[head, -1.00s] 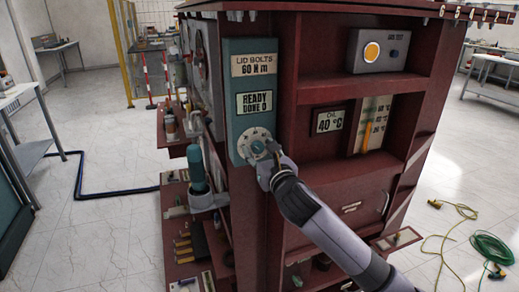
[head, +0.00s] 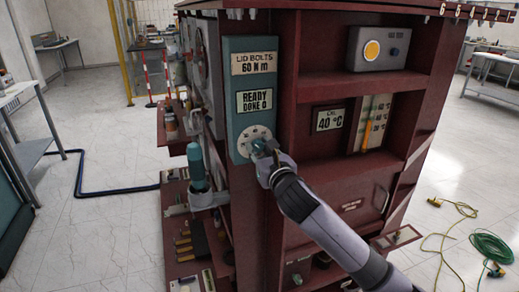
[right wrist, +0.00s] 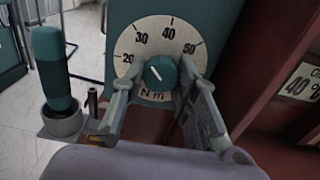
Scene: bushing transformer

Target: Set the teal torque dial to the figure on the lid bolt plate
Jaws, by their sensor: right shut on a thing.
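The lid bolt plate (head: 254,63) reads "LID BOLTS 60 N m" at the top of a teal box (head: 233,115). Below it a display (head: 254,101) reads "READY DONE 0". The torque dial's white scale (head: 243,143) is at the bottom of the box. In the right wrist view the teal dial knob (right wrist: 161,73) has a white line slanting to the upper left, roughly between 20 and 30. Figures 20 to 50 show; the lower right of the scale is hidden by a finger. My right gripper (head: 260,150) is shut on the knob, fingers either side. My left gripper is out of view.
A teal-handled tool (head: 195,166) stands in a grey holder left of the box. A red shelf unit (head: 345,90) lies to the right, with a "40 °C" plate (head: 329,118). Cables (head: 490,247) lie on the floor at right.

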